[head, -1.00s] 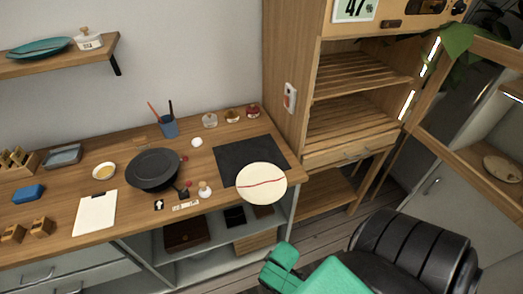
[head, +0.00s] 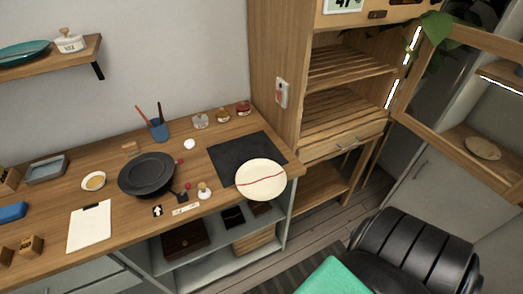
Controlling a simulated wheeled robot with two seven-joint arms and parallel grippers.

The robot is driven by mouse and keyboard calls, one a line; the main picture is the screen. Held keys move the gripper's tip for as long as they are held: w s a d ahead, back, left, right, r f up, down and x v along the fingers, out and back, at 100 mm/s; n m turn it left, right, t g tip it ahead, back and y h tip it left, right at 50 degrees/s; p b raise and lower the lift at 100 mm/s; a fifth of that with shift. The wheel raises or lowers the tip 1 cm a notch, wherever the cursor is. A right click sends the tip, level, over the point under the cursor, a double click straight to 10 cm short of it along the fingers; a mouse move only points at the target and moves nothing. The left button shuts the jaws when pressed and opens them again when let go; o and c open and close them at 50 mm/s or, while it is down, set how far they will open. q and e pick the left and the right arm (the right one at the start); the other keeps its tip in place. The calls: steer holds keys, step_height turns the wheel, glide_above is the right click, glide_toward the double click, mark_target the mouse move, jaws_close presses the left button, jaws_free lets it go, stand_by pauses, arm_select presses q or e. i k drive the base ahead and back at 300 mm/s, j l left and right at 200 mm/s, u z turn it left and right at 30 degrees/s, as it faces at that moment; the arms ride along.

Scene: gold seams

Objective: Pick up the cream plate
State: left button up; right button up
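The cream plate (head: 262,187) is round and pale with a thin red line across its face. It sits at the right end of the wooden counter, overlapping the front corner of a dark mat (head: 238,150). In the picture its near rim reaches past the counter's front edge. It looks whole and nothing covers it. Neither of my grippers shows in the head view, and nothing holds the plate.
A black pan (head: 146,175) and small bottles stand left of the plate. A wooden shelf unit (head: 340,105) rises to the right. A green form (head: 335,277) and a black ribbed form (head: 412,245) fill the lower right. Another plate (head: 483,148) sits in the open cabinet.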

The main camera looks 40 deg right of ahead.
mark_target(257, 179)
steer(key=i+j+z, duration=0.15)
steer(key=j+z, duration=0.2)
steer(key=j, duration=0.15)
steer(key=j+z, duration=0.3)
steer(key=j, duration=0.2)
steer(key=j+z, duration=0.35)
steer(key=j, duration=0.25)
